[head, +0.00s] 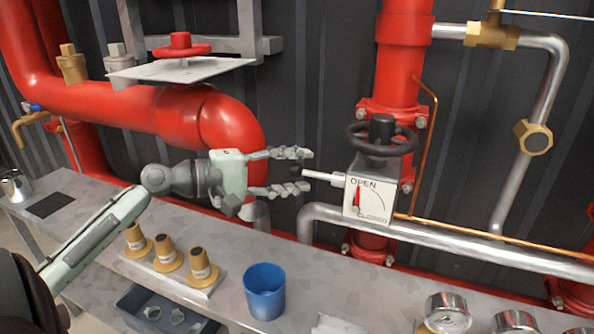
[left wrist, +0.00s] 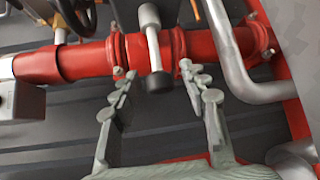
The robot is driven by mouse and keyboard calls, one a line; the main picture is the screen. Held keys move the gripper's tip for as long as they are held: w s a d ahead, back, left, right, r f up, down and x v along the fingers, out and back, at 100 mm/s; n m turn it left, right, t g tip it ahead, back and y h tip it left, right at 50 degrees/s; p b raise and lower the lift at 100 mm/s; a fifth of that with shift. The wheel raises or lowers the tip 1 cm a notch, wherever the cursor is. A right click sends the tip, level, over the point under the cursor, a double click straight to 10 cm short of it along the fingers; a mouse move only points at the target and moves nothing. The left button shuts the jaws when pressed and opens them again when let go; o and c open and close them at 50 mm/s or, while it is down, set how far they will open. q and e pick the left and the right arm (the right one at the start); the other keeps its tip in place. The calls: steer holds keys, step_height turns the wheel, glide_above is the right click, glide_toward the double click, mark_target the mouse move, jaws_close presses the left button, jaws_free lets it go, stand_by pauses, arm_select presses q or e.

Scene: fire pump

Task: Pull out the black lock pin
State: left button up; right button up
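The lock pin's black end (head: 296,171) points left from a pale rod (head: 325,177) on the side of the white valve box (head: 371,193). My left gripper (head: 300,170) is open, its fingers on either side of the black end, with visible gaps and no clear contact. In the left wrist view, a black-tipped pale rod (left wrist: 153,50) points down between the spread fingertips of my left gripper (left wrist: 190,85). My right gripper is not in view.
A black handwheel (head: 381,137) sits above the box on the red riser pipe (head: 400,70). A large red elbow pipe (head: 215,120) is behind my left gripper. The bench (head: 225,245) below holds brass nozzles (head: 168,255), a blue cup (head: 264,290) and pressure gauges (head: 446,312).

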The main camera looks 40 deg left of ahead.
arm_select(q)
steer(key=shift+d, duration=0.1)
steer(key=v, duration=1.2)
stand_by(0.4)
